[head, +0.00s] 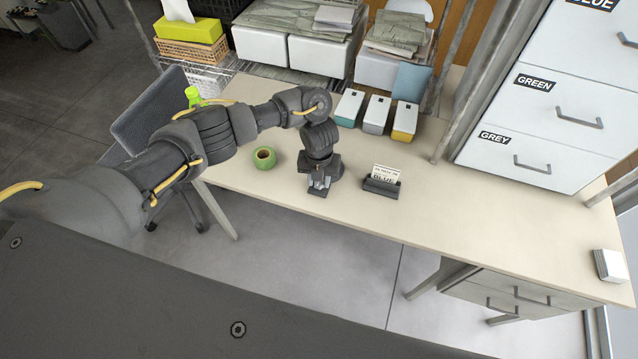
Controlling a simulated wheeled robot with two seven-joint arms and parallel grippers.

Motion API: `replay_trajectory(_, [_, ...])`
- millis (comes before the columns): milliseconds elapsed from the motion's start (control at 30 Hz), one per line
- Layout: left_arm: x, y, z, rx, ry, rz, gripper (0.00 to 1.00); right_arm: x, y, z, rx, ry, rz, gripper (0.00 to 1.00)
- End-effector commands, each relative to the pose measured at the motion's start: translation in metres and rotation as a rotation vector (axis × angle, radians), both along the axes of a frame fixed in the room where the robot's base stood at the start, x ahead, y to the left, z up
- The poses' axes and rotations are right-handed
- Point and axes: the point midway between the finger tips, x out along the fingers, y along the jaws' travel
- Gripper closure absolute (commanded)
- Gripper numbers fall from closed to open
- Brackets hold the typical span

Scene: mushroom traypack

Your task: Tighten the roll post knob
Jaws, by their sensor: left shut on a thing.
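My left arm reaches in from the left over the desk. Its gripper (319,186) points down near the desk's front edge, between a green tape roll and a small card holder. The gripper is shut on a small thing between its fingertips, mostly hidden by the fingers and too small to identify. I cannot make out a roll post or its knob; either may be hidden under the gripper. My right gripper is not in view.
The green tape roll (264,158) lies left of the gripper, and a dark card holder (381,187) stands to its right. Several small boxes (376,114) stand behind. Labelled drawers (540,130) rise at right.

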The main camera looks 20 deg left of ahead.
Motion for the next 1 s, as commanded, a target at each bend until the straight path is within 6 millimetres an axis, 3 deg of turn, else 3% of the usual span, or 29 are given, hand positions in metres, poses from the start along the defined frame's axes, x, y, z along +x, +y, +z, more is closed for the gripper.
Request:
replay_trajectory(100, [0.001,0.002,-0.004,0.002,-0.004,-0.105,0.91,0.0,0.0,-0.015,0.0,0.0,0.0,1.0])
replay_trajectory(500, [0.001,0.001,-0.001,0.001,-0.003,-0.374,0.91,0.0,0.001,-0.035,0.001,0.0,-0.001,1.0])
replay_trajectory(1000, [0.001,0.001,0.001,0.0,-0.002,-0.469,0.91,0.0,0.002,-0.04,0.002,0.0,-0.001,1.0])
